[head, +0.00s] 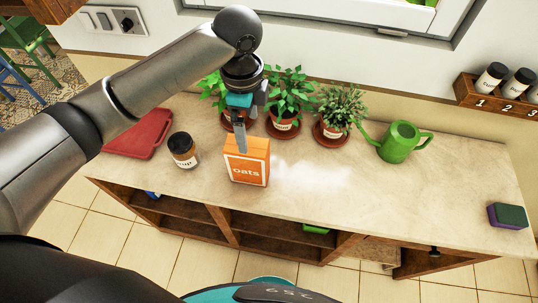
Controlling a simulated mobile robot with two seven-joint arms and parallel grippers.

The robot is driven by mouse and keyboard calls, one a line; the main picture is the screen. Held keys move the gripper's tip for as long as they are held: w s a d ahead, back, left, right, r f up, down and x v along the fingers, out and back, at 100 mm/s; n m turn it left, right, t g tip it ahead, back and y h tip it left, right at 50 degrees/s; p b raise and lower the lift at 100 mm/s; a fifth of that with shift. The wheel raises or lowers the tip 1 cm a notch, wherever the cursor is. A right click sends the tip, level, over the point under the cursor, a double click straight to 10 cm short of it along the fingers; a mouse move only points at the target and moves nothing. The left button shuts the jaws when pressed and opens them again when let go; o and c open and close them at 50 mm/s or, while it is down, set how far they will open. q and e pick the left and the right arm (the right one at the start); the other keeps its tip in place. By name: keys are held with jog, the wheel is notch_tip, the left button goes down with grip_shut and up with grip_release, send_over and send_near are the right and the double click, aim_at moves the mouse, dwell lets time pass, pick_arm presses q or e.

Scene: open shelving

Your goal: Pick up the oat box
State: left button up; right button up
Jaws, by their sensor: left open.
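The oat box (246,169) is an orange carton with a white band reading "oats". It stands upright near the front edge of the counter, left of the middle. My left gripper (242,146) points down from above at the top of the box, with its jaws open. A grey finger overlaps the box's upper part in the picture. I cannot tell whether it touches the box, and the other fingertip is not clear. My right gripper is not in view.
A dark jar (183,151) stands left of the box, beside a red tray (140,134). Potted plants (284,122) stand close behind. A green watering can (399,142) and a sponge (507,216) are to the right. The counter (390,195) right of the box is clear.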

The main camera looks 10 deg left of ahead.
aim_at(248, 160)
pick_arm(q)
jog(key=f, duration=0.5)
jog(key=shift+s+a+f, duration=0.2)
jog(key=shift+s+a, duration=0.1)
jog(key=shift+a, duration=0.05)
jog(key=f, duration=0.4)
jog(key=f+b, duration=0.1)
jog(key=f, duration=0.4)
jog(key=shift+w+a, duration=0.1)
jog(key=shift+w, duration=0.1)
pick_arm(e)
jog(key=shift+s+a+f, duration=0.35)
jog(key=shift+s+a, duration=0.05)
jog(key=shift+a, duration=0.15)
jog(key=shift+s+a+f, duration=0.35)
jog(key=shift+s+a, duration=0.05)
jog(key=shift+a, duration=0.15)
pick_arm(q)
grip_shut()
